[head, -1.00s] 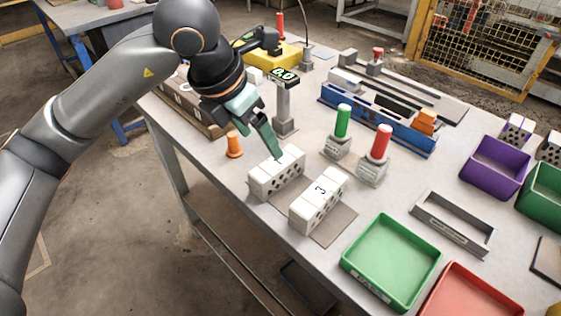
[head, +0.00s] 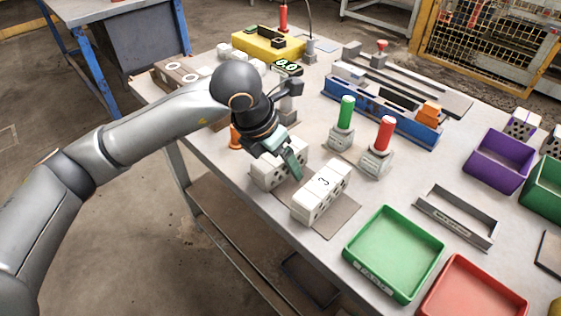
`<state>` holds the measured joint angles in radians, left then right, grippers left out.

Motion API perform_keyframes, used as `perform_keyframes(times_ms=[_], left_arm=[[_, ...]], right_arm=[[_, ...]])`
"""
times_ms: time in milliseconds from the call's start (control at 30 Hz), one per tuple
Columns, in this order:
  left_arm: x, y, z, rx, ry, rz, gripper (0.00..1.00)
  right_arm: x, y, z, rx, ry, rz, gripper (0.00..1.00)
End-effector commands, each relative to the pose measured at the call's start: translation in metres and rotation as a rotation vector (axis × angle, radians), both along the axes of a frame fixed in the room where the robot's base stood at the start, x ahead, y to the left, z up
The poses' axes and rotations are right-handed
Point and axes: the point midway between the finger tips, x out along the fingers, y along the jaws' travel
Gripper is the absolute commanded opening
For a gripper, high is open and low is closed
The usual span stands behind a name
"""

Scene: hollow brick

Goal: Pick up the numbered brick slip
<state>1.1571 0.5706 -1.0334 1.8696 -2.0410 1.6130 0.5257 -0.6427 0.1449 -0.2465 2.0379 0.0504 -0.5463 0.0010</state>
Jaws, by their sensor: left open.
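A white brick piece marked "3" (head: 323,191), with dark holes along its side, lies on a grey mat (head: 338,219) near the table's front edge. A second white holed brick (head: 267,175) stands to its left, partly hidden by my left gripper. My left gripper (head: 293,170) is over the right part of this second brick, close to the gap between the two bricks. It is open, with its green-grey fingers pointing down and right. Nothing shows between the fingers. Whether a fingertip touches a brick cannot be told. My right gripper is not in view.
A green-topped post (head: 346,112) and a red-topped post (head: 385,133) stand behind the bricks. An orange cone (head: 235,137) is left, partly behind my arm. A green tray (head: 394,293), red tray (head: 505,293), purple bin (head: 499,161) and grey frame (head: 455,218) lie right.

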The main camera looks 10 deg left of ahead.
Motion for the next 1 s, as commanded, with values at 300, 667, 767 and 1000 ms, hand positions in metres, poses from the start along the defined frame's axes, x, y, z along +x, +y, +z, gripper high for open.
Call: perform_keyframes(times_ms=[300, 667, 767, 1000], left_arm=[[-0.0002, -0.0001, -0.0004, 0.0, 0.0, 0.0, 0.85], [-0.0002, -0.0001, -0.0036, -0.001, 0.001, 0.0, 0.85], [-0.0002, -0.0001, -0.0044, -0.001, 0.001, 0.0, 0.85], [-0.0003, -0.0002, -0.0042, -0.001, 0.001, 0.0, 0.85]], right_arm=[[-0.0001, -0.0001, -0.0011, 0.0, 0.0, 0.0, 0.36], [-0.0001, -0.0002, -0.0066, 0.0, 0.0, 0.0, 0.36], [-0.0001, -0.0003, -0.0078, -0.001, 0.0, -0.001, 0.36], [-0.0002, -0.0003, -0.0079, -0.001, 0.0, -0.001, 0.36]])
